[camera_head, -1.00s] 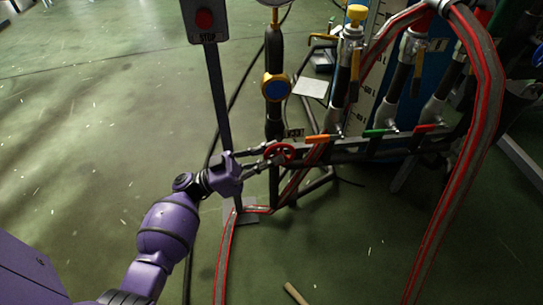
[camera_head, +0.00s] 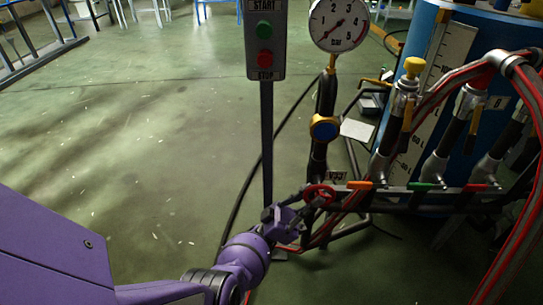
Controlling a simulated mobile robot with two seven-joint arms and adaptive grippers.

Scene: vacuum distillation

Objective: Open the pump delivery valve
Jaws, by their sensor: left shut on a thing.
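A red handwheel (camera_head: 319,193) sits at the left end of the dark horizontal pipe, beside a small label plate (camera_head: 337,176). My left gripper (camera_head: 306,203) reaches it from the lower left and is shut on its rim, with the fingers partly overlapping the wheel. Which valve the small label names is hard to read. My right gripper is not in view.
Orange (camera_head: 360,185), green (camera_head: 426,186) and red (camera_head: 476,187) lever handles line the pipe to the right. A START/STOP box (camera_head: 265,40) on a post and a pressure gauge (camera_head: 339,24) stand behind. Red-striped hoses (camera_head: 515,170) hang at right.

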